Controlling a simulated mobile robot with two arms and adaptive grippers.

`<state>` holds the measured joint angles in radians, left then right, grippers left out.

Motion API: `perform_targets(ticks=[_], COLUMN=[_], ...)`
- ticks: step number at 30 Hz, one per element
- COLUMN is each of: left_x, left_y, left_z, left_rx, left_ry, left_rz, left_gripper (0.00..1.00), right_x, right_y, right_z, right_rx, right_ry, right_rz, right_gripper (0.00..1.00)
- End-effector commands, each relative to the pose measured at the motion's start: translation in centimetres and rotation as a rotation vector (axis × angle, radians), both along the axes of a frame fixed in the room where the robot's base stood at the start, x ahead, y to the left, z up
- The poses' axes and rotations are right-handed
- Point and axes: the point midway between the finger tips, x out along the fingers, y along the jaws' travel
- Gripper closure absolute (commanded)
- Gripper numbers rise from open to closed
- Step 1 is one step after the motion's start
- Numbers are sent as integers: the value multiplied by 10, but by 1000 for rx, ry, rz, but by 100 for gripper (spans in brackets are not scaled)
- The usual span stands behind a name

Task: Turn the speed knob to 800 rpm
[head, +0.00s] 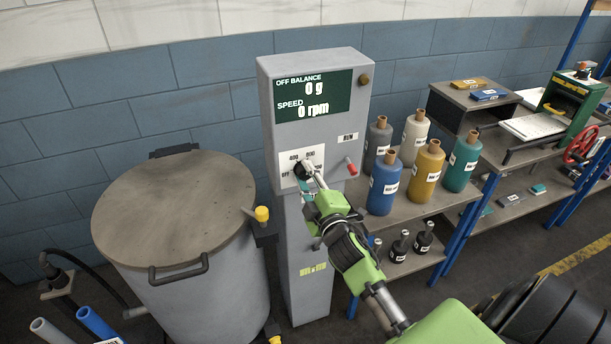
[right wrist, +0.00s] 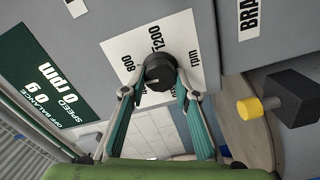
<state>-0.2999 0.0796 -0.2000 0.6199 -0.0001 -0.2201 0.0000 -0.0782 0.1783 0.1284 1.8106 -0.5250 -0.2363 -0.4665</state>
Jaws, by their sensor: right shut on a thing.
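The speed knob (head: 302,171) is a black round knob on a white dial plate (head: 287,183) on the front of a grey column. My right gripper (head: 311,178) is shut on the knob. The display (head: 312,97) above reads speed 0 rpm and off balance 0 g. My left gripper is not in view.
A large lidded grey drum (head: 180,215) stands left of the column. A red-handled lever (head: 351,166) and a RUN label (head: 347,137) are right of the dial. A yellow-tipped part (right wrist: 250,108) is at the right of the wrist view.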

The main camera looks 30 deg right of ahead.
Motion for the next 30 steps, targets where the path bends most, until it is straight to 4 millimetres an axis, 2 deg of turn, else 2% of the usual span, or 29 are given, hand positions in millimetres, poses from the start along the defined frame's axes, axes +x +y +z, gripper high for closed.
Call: perform_targets(ticks=[6,13,30], left_x=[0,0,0], left_y=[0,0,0], left_z=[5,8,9], left_rx=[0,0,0], left_ry=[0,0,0], left_rz=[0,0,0], left_gripper=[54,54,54], right_x=[0,0,0], right_y=[-1,-1,-1], right_z=[1,0,0], right_rx=[172,295,373], right_ry=[-39,-68,-87], right_rz=[-2,-2,-1], right_gripper=[93,93,93])
